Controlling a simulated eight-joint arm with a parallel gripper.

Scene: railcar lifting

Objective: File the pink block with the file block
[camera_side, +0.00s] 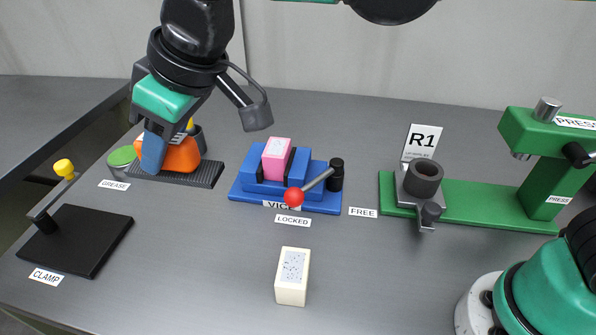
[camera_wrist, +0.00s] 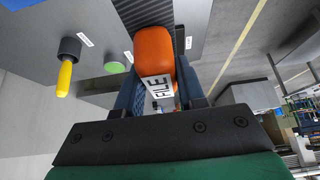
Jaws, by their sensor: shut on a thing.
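The orange file block (camera_side: 182,155) is at the left back of the table, over a dark ridged mat (camera_side: 207,178). My gripper (camera_side: 158,150) is shut on it, with a blue finger across its near side. I cannot tell whether its underside touches the mat. In the wrist view the file block (camera_wrist: 153,52) sits between my blue fingers, with its white FILE label facing the camera. The pink block (camera_side: 277,152) stands upright between the jaws of the blue vice (camera_side: 240,190), to the right of my gripper. Its top has a pale speckled patch. The vice's red-knobbed lever (camera_side: 293,197) is near the LOCKED label.
A white block (camera_side: 292,280) stands in front of the vice. A black clamp plate (camera_side: 85,240) lies at the left. A green grease pad (camera_side: 122,156) is beside the mat. A green press (camera_side: 490,205) with a grey cylinder (camera_side: 423,178) stands right. The front middle is mostly clear.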

